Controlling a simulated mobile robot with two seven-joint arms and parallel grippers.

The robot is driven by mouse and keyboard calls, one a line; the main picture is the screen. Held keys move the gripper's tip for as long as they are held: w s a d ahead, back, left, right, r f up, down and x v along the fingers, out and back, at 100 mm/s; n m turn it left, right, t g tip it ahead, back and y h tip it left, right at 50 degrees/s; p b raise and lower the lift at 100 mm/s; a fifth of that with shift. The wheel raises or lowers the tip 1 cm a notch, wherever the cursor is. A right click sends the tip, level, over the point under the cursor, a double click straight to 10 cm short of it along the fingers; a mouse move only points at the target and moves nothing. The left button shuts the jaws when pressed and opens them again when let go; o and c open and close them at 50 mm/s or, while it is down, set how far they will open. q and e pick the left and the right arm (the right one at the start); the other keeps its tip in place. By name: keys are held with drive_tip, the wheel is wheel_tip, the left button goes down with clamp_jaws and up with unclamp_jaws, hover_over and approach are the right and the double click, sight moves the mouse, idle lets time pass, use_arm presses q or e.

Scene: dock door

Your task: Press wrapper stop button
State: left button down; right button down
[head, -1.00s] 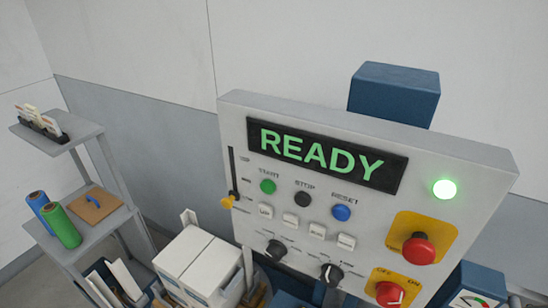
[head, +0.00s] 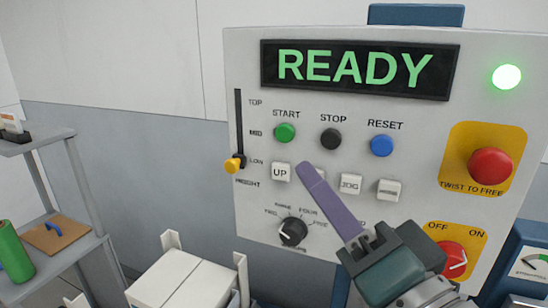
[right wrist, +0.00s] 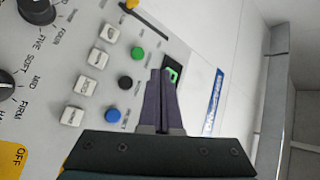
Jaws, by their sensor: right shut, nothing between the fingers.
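The black STOP button (head: 331,139) sits on the grey control panel (head: 400,210), between the green START button (head: 285,133) and the blue RESET button (head: 381,145). In the right wrist view the black button (right wrist: 125,82) is left of the fingertips. My right gripper (head: 312,172) is shut and empty, its purple fingers pointing up the panel. In the head view its tips lie just below and left of the STOP button, over the row of white keys. It also shows in the right wrist view (right wrist: 161,72). I see no contact with the button. My left gripper is not in view.
The display (head: 360,68) reads READY and a green lamp (head: 507,77) is lit. A red mushroom button (head: 490,166) is at right, above a red OFF/ON switch (head: 452,257). A yellow height slider (head: 235,163) is at left. White boxes (head: 185,283) stand below.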

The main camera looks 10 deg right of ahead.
sight(331, 139)
idle(0.3)
drive_tip(key=shift+w+d+b, duration=0.55)
drive_tip(key=shift+w+d, duration=0.3)
drive_tip(key=shift+w, duration=0.35)
drive_tip(key=shift+w+d+b, duration=0.5)
drive_tip(key=shift+w+d, duration=0.3)
drive_tip(key=shift+w, duration=0.45)
drive_tip(key=shift+w+d+b, duration=0.55)
drive_tip(key=shift+w+d, duration=0.3)
drive_tip(key=shift+w, duration=0.35)
drive_tip(key=shift+w, duration=0.1)
drive_tip(key=shift+w+d, duration=0.2)
drive_tip(key=shift+w, duration=0.05)
